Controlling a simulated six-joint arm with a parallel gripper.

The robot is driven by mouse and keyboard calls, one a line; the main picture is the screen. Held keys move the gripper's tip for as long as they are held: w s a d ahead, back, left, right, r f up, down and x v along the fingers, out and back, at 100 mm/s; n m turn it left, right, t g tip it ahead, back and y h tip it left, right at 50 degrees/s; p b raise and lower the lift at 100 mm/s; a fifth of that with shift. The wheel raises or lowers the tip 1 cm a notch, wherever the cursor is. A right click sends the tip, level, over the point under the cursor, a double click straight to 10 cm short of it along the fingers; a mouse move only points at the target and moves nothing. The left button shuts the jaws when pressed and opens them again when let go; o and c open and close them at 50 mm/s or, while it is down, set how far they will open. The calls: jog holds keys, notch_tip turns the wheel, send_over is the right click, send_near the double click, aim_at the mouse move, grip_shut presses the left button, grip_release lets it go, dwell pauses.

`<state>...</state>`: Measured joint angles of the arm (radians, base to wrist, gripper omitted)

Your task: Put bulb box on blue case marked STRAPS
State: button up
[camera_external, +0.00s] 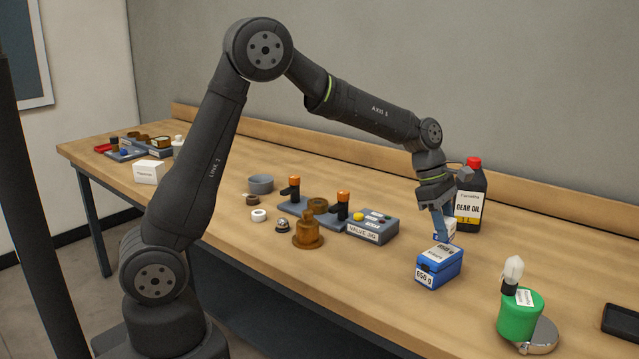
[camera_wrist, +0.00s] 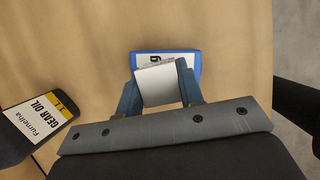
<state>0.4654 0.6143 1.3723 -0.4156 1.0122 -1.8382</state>
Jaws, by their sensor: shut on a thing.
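My gripper (camera_external: 441,230) is shut on a small white box, the bulb box (camera_external: 452,229), seen partly behind a finger. In the wrist view the bulb box (camera_wrist: 157,86) sits between both fingers of the gripper (camera_wrist: 158,78). The blue case (camera_external: 439,268) stands on the bench just below, with a 650 g label on its front and a white label on top that I cannot read fully. In the wrist view the blue case (camera_wrist: 193,65) lies partly hidden beneath the box. I cannot tell whether box and case touch.
A dark gear oil bottle (camera_external: 471,195) with a red cap stands close behind my gripper. A green lamp base (camera_external: 519,315) with a bulb is at front right. A grey valve box (camera_external: 372,228) and brown fittings (camera_external: 308,232) are to the left. A dark tray (camera_external: 622,321) lies far right.

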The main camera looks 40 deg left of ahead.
jog(key=shift+f, duration=1.55)
jog(key=shift+f, duration=0.1)
jog(key=o, duration=1)
jog(key=v, duration=1.2)
